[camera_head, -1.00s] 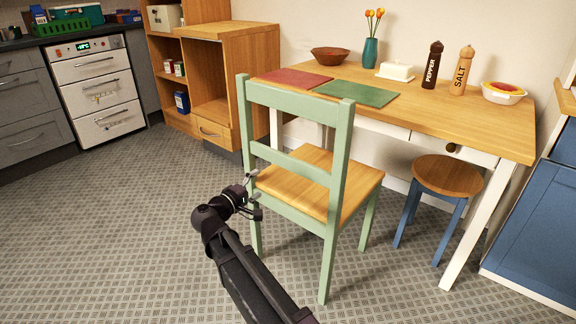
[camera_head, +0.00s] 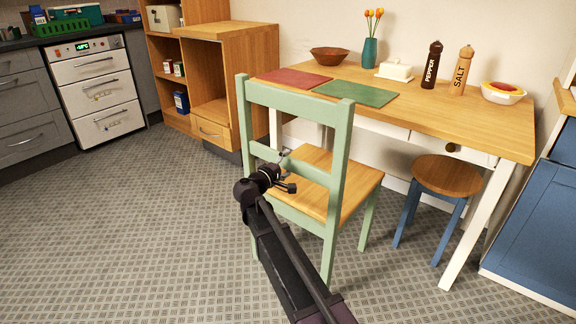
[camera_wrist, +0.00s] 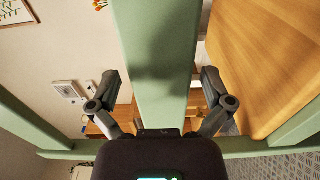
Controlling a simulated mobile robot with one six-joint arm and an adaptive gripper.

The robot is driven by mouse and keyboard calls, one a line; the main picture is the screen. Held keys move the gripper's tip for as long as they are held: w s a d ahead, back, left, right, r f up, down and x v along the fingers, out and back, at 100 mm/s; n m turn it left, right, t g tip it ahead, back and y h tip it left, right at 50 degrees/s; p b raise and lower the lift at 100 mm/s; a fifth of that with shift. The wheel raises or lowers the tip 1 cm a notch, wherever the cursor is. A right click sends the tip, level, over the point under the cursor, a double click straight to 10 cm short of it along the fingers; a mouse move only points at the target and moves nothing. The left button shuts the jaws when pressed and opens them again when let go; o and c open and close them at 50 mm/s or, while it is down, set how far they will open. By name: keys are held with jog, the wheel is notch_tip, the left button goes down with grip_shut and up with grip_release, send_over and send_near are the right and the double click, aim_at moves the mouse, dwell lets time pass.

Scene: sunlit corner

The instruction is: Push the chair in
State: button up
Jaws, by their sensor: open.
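The chair (camera_head: 337,180) has a pale green frame and a wooden seat (camera_head: 320,178). It stands upright with its back towards me, at the near side of the table (camera_head: 440,100). My gripper (camera_head: 284,168) is open at the chair's middle back rail, in front of the seat. In the wrist view a broad green bar of the chair (camera_wrist: 157,60) runs between the two spread fingers of my gripper (camera_wrist: 160,85), and the seat (camera_wrist: 265,60) shows at the right. I cannot tell whether the gripper touches the bar.
A blue stool (camera_head: 447,178) with a wooden top stands to the right of the chair, partly under the table. A wooden shelf unit (camera_head: 222,80) is to the left behind. The patterned floor (camera_head: 110,220) at the left is clear.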

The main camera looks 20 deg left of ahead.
jog(key=shift+w+d, duration=0.1)
jog(key=shift+w, duration=0.1)
jog(key=c, duration=1.3)
jog(key=shift+o, duration=0.2)
jog(key=shift+f, duration=0.2)
jog(key=shift+d, duration=0.3)
jog(key=shift+a, duration=0.1)
